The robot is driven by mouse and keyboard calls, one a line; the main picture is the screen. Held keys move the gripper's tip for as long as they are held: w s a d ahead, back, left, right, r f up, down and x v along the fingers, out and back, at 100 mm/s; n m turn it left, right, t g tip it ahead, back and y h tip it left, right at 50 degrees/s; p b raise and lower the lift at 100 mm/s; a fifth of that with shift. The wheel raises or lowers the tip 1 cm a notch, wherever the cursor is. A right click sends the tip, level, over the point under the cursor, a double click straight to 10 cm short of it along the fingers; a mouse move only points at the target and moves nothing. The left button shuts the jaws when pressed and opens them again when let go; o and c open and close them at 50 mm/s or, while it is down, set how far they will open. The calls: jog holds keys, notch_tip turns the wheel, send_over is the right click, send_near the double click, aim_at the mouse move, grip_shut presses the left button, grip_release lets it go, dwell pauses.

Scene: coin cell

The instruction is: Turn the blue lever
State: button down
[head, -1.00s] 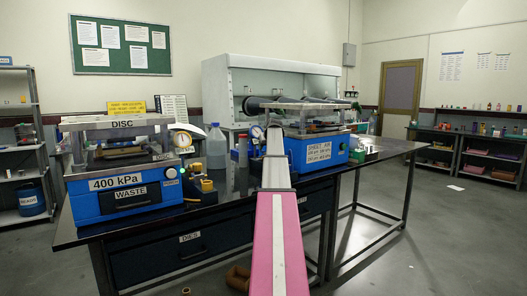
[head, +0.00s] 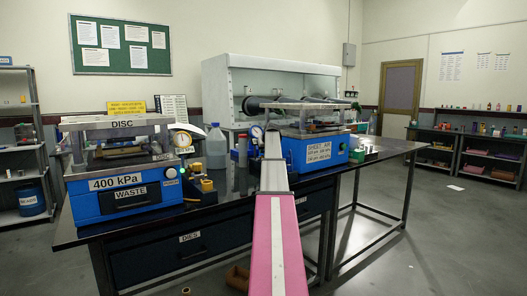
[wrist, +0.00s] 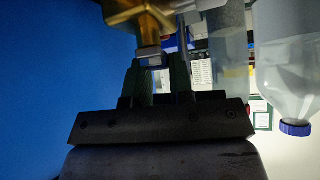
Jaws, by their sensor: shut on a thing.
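In the wrist view my gripper (wrist: 166,72) points up the picture with two dark green fingers close together. They meet the underside of a brass fitting (wrist: 140,14) with a silver stub. A small blue patch shows just past the fingertips; I take it to be the blue lever (wrist: 171,43), mostly hidden by the fingers and fitting. In the head view my pink and white arm reaches toward the bench, and the gripper cannot be made out. Brass fittings (head: 207,185) stand on the bench beside the left blue press; no lever is clear there.
A blue press marked 400 kPa (head: 120,195) stands left on the dark bench (head: 235,200), with a gauge (head: 183,140) above. A clear bottle (head: 216,148) stands behind the fittings; the wrist view shows a bottle with a blue cap (wrist: 295,128). Another blue machine (head: 318,150) stands right.

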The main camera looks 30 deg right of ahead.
jog(key=m+h, duration=0.1)
jog(key=m, duration=0.1)
jog(key=m+g+h, duration=0.1)
jog(key=d+m+h, duration=0.1)
jog(key=m, duration=0.1)
jog(key=shift+s+d+m+g+h, duration=0.1)
jog(key=shift+s+m+g+h, duration=0.2)
jog(key=shift+g+h, duration=0.1)
jog(key=shift+s+d+m+g+h, duration=0.2)
jog(key=shift+m+g+h, duration=0.5)
jog(key=shift+m, duration=0.5)
jog(key=shift+s+d+m+g+h, duration=0.2)
jog(key=shift+m+g+h, duration=0.3)
jog(key=shift+m+g, duration=0.5)
jog(key=c, duration=1)
grip_release()
jog(key=v, duration=1)
jog(key=shift+s+a+r, duration=0.2)
jog(key=shift+s+a, duration=0.1)
jog(key=shift+s, duration=0.05)
